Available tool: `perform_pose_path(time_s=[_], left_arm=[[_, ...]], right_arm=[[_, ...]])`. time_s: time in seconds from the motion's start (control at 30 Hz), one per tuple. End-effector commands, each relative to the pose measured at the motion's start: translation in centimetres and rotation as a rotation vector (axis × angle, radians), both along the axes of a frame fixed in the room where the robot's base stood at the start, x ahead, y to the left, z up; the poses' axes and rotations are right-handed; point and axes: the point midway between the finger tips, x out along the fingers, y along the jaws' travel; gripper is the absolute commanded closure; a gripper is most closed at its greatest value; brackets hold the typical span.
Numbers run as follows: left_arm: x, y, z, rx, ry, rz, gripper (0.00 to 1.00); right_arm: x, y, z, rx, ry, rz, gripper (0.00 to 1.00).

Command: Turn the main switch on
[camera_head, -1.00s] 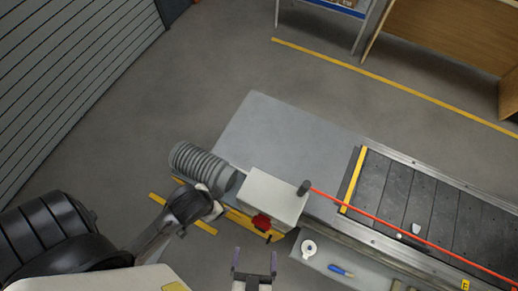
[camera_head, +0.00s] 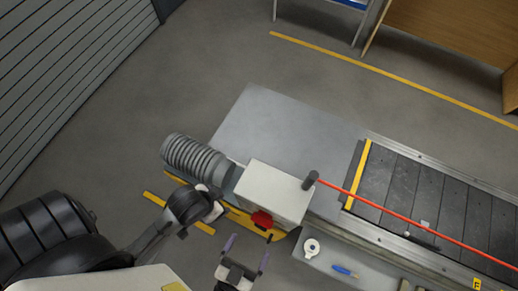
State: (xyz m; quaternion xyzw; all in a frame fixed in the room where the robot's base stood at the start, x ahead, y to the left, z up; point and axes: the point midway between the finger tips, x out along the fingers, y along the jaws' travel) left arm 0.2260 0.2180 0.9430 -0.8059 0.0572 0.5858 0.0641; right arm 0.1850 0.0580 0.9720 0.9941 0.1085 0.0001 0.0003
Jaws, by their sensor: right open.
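The main switch (camera_head: 262,220) is a red rotary knob on the near side of a pale grey box (camera_head: 283,190) at the conveyor's left end. I cannot tell its position. My right gripper (camera_head: 247,251) comes up from the bottom edge, just below the knob. Its two purple-tipped fingers are apart, with nothing between them. It looks clear of the knob, though the depth is hard to judge. My left arm (camera_head: 185,207) comes in from the left and ends near the ribbed motor; I do not see left gripper fingers.
The ribbed grey motor (camera_head: 195,157) sits left of the box. A dark post (camera_head: 310,180) with a red cord (camera_head: 390,213) stands at the box's right. A tape roll (camera_head: 311,248) and blue screwdriver (camera_head: 345,271) lie on the near shelf. Open floor is behind.

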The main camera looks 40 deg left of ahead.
Motion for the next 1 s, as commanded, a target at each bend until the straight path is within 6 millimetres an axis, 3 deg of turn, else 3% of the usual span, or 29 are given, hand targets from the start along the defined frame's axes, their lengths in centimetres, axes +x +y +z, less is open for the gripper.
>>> perform_pose_path(time_s=[0.2,0.4,0.9,1.0], left_arm=[[0.0,0.1,0.2,0.005,-0.001,-0.003,0.27],[0.0,0.1,0.2,0.004,-0.001,-0.002,0.27],[0.0,-0.3,0.2,-0.010,0.000,0.007,0.27],[0.0,-0.2,0.2,-0.009,0.000,0.007,0.27]], right_arm=[[3.5,0.8,0.1,0.001,-0.002,-0.001,0.08],[5.5,1.2,0.0,0.001,-0.001,0.000,0.08],[6.4,1.4,0.0,0.000,0.000,0.001,0.08],[6.4,1.4,0.0,0.000,0.000,0.001,0.18]])
